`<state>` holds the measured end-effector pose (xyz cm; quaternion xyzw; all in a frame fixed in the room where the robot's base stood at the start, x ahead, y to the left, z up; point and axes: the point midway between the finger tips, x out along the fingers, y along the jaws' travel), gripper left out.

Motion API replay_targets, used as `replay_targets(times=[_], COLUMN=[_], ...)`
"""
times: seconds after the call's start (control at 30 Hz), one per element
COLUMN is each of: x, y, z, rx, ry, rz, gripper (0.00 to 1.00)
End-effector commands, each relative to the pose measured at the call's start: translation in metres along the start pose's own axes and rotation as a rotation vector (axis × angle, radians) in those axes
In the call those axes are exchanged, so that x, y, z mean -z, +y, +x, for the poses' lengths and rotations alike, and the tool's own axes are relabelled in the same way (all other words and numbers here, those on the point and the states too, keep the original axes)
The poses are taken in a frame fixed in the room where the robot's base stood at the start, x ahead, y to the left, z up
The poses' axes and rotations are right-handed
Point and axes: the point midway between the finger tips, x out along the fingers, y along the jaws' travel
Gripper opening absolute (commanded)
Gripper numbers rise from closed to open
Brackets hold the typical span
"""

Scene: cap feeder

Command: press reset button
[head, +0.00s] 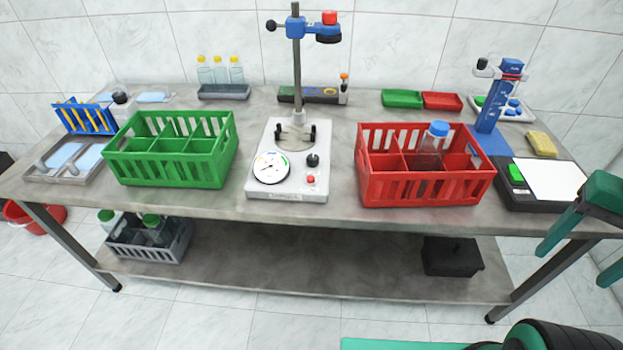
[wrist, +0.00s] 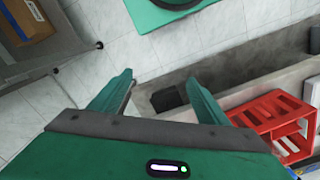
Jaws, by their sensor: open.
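A white machine (head: 287,180) with a round dial and a tall post stands at the middle of the bench. On its front panel, a small red button (head: 310,180) sits below a black knob (head: 312,160). I cannot read a label on the button. My gripper (head: 577,262) is at the far right of the head view, in front of the bench's right end, well away from the machine. In the wrist view my gripper (wrist: 160,76) is open, with nothing between its fingers. The machine and its button are not seen there.
A red crate (head: 425,191) holding a blue-capped bottle stands right of the machine; a green crate (head: 165,172) stands left. A black scale (head: 540,197) with a green button and a blue stand (head: 490,110) are at the right. Bare bench lies on both sides of the machine.

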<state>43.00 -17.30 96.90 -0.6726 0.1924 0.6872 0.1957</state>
Motion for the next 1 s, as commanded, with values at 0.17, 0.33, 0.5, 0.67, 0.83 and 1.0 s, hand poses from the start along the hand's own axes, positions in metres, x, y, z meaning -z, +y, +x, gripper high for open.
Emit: replay_targets(times=[0.17, 0.33, 0.5, 0.67, 0.83, 1.0], x=[0.0, 0.0, 0.0, 0.0, 0.0, 0.0], y=[0.0, 0.0, 0.0, 0.0, 0.0, 0.0], z=[0.0, 0.0, 0.0, 0.0, 0.0, 0.0], rx=[0.0, 0.0, 0.0, 0.0, 0.0, 0.0], ry=[0.0, 0.0, 0.0, 0.0, 0.0, 0.0], rz=[0.0, 0.0, 0.0, 0.0, 0.0, 0.0], gripper=[0.26, 0.0, 0.0, 0.0, 0.0, 0.0])
